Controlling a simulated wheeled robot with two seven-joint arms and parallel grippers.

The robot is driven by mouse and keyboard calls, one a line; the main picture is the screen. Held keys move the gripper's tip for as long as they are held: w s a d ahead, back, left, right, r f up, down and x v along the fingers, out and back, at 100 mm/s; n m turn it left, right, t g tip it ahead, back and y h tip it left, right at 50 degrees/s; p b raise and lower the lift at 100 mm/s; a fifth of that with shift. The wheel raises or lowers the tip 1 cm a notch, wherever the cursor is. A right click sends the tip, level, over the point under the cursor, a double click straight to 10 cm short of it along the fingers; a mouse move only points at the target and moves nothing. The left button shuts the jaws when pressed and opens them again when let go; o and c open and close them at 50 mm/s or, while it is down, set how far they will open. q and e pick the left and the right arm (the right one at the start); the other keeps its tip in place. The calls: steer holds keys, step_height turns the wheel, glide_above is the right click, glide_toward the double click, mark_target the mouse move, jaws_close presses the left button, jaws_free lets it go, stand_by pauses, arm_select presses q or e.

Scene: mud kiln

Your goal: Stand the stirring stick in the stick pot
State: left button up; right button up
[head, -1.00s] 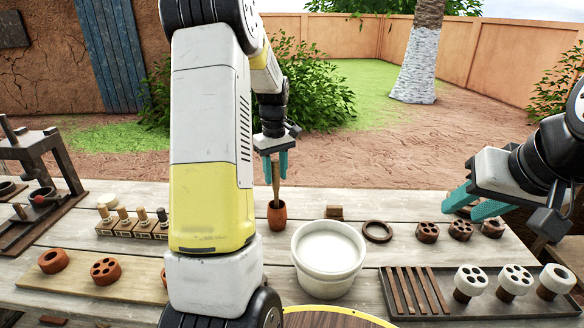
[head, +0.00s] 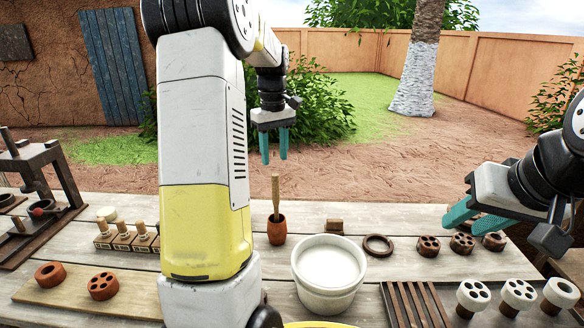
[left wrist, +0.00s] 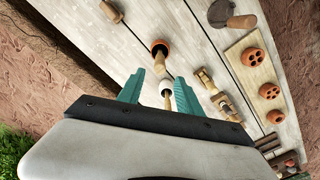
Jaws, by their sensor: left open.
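The wooden stirring stick (head: 275,196) stands nearly upright in the terracotta stick pot (head: 277,231), its lower end hidden inside. My left gripper (head: 274,158) is open and empty above the stick, with a clear gap between its fingertips and the stick's top. In the left wrist view, the pot (left wrist: 160,45) lies beyond the open fingers (left wrist: 159,86). My right gripper (head: 468,217) is at the right, its two fingers apart with nothing seen between them, away from the stick and pot.
A large white pot (head: 328,272) stands right of the stick pot. A brown ring (head: 378,246) and perforated dark pieces (head: 428,246) lie farther right. Stamps (head: 128,238) stand at left, behind a board (head: 75,298) with terracotta pieces. My left arm hides part of the table.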

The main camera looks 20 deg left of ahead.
arm_select(q)
steer(key=shift+s+d+r, duration=0.1)
steer(key=shift+r, duration=0.65)
steer(key=s+d+r+m+t+h, duration=0.1)
steer(key=s+d+m+t, duration=0.2)
steer(key=s, duration=0.9)
steer(key=s+d+r+m+t+h, duration=0.1)
steer(key=s+d+r+m+t, duration=0.1)
steer(key=s+d+m, duration=0.5)
steer(key=s+d+t, duration=0.1)
steer(key=s+d, duration=0.2)
steer(key=s, duration=0.2)
steer(key=shift+s+d+r+m, duration=0.2)
steer(key=shift+s+m, duration=0.1)
steer(key=shift+m, duration=0.1)
